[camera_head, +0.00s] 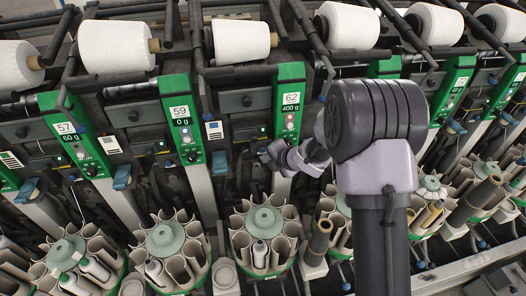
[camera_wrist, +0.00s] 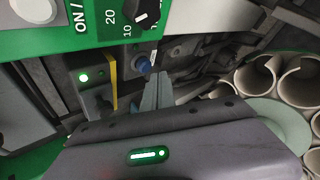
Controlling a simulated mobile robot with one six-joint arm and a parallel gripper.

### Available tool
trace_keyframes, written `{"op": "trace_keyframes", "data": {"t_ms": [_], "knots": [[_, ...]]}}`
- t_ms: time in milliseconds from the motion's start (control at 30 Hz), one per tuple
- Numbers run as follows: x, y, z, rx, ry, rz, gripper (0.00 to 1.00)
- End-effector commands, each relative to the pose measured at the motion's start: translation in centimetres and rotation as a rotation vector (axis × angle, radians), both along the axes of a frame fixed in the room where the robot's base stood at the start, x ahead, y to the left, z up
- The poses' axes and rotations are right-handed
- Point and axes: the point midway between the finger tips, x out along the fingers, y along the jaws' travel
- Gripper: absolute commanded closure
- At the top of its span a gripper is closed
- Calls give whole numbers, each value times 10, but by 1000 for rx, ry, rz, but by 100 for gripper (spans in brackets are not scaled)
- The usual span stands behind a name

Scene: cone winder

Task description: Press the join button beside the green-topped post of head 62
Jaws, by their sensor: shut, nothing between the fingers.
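The green-topped post of head 62 (camera_head: 290,100) stands near the middle of the head view, with "62" and "400 g" on its face. My gripper (camera_head: 268,152) is shut and empty at the lower left of this green top. In the wrist view, the shut fingertips (camera_wrist: 158,78) are just below and right of a blue round button (camera_wrist: 143,65), with no clear contact visible. I cannot tell for sure that this is the join button. A green panel (camera_wrist: 60,42) with "ON" and a dial (camera_wrist: 146,12) lies above. My arm partly hides the area right of the post.
A lit green lamp (camera_wrist: 84,77) and a yellow strip (camera_wrist: 110,80) are left of my fingers. The post of head 59 (camera_head: 182,115) stands to the left. A round carousel of tubes (camera_head: 264,235) sits below; white cones (camera_head: 241,41) line the top.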

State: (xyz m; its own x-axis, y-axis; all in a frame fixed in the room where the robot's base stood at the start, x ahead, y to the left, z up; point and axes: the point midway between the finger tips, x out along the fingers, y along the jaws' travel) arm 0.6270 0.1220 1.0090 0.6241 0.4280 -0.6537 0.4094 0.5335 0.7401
Motion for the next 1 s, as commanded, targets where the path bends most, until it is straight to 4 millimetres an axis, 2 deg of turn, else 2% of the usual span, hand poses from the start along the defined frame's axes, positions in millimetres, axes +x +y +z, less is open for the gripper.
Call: {"op": "trace_keyframes", "data": {"t_ms": [567,1000], "knots": [[0,0,0,0,0,0,100],[8,2,0,0,0,0,100]]}}
